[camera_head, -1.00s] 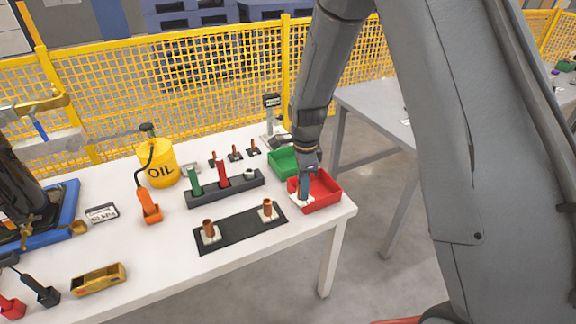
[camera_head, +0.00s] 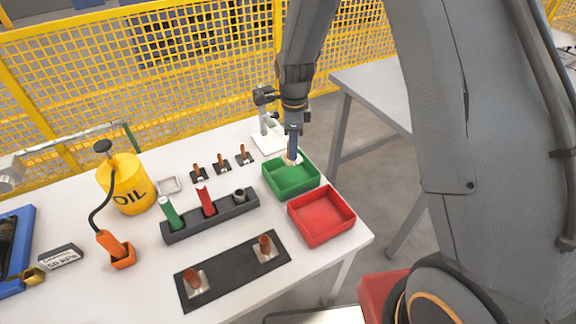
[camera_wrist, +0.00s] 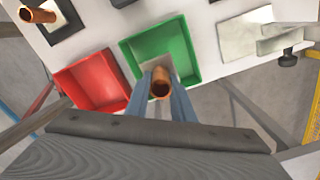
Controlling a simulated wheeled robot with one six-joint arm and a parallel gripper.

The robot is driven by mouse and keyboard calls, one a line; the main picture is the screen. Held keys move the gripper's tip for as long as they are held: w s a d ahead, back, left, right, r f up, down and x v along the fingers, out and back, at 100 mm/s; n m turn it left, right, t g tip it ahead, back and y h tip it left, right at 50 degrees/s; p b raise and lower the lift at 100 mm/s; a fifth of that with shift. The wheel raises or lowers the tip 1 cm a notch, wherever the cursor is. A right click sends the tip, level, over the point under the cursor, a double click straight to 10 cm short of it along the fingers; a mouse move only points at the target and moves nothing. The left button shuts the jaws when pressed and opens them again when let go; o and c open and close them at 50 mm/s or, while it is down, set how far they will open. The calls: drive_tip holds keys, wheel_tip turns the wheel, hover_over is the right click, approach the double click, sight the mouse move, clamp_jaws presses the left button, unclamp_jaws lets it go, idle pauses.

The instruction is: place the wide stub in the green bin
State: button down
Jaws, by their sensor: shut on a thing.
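My gripper (camera_head: 292,148) is shut on the wide stub (camera_head: 291,159), a copper-coloured tube on a pale square base. In the wrist view the tube (camera_wrist: 161,84) sits between the two blue-grey fingers (camera_wrist: 162,92). The green bin (camera_head: 291,191) is on the table's right part, and the stub is over its back edge area in the head view. In the wrist view the green bin (camera_wrist: 187,60) lies behind the stub's base. The exact height above the bin floor is unclear. The green bin looks otherwise empty.
An empty red bin (camera_head: 322,216) stands in front of the green one. Two stubs (camera_head: 194,280) (camera_head: 265,247) stand on a black mat. A dark rack (camera_head: 234,209), small copper pieces (camera_head: 221,163) and a stand (camera_head: 266,128) are nearby. A yellow mesh fence (camera_head: 170,75) runs behind.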

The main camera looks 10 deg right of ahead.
drive_tip(key=shift+w+f, duration=0.25)
drive_tip(key=shift+a+f+p, duration=0.1)
drive_tip(key=shift+f+p, duration=1.4)
drive_tip(key=shift+f, duration=3.25)
drive_tip(key=shift+f, duration=0.15)
drive_tip(key=c, duration=1.5)
unclamp_jaws()
drive_tip(key=shift+c, duration=0.2)
